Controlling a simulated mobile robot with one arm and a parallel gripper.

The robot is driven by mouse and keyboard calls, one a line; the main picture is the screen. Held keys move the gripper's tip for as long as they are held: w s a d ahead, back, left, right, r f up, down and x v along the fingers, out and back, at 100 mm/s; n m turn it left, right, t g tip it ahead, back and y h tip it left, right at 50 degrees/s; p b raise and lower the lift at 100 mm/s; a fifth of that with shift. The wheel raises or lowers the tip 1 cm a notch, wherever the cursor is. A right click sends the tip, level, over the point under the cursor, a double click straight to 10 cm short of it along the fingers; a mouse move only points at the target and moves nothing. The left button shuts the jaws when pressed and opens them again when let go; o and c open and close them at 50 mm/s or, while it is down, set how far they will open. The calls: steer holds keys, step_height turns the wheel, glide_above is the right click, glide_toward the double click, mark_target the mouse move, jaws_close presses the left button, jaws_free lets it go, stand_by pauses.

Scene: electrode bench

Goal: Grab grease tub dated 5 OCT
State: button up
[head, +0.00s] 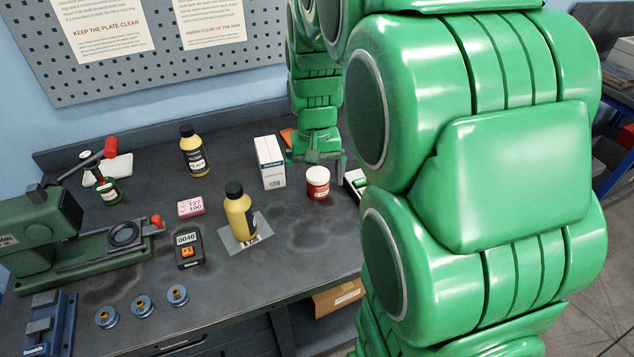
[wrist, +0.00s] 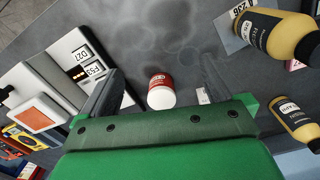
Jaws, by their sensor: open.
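A small red tub with a white lid (head: 318,183) stands on the dark bench, right of the white box; its date cannot be read. It also shows in the wrist view (wrist: 161,92), between and beyond the fingers. My gripper (head: 317,160) is open and empty. In the wrist view its two fingers (wrist: 158,90) are spread to either side of the tub, apart from it. No other tub like it is visible; my arm hides part of the bench at the right.
A white box (head: 270,162) stands just left of the tub. A yellow bottle (head: 239,212) stands on a grey plate, another bottle (head: 193,152) behind. A green press (head: 60,240) is at left. In the wrist view, a white labelled device (wrist: 70,65) and a yellow meter (wrist: 18,143) lie left.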

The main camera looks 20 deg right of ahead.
steer(key=m, duration=0.1)
glide_toward(318, 182)
steer(key=shift+t, duration=0.3)
steer(key=f, duration=0.2)
steer(key=w+d+f, duration=0.1)
steer(key=w+f, duration=0.1)
steer(key=f, duration=0.1)
steer(key=shift+w+d+f, duration=0.15)
steer(key=shift+w+f, duration=0.05)
steer(key=shift+f, duration=4.05)
steer(key=c, duration=1.3)
steer(key=shift+r, duration=0.15)
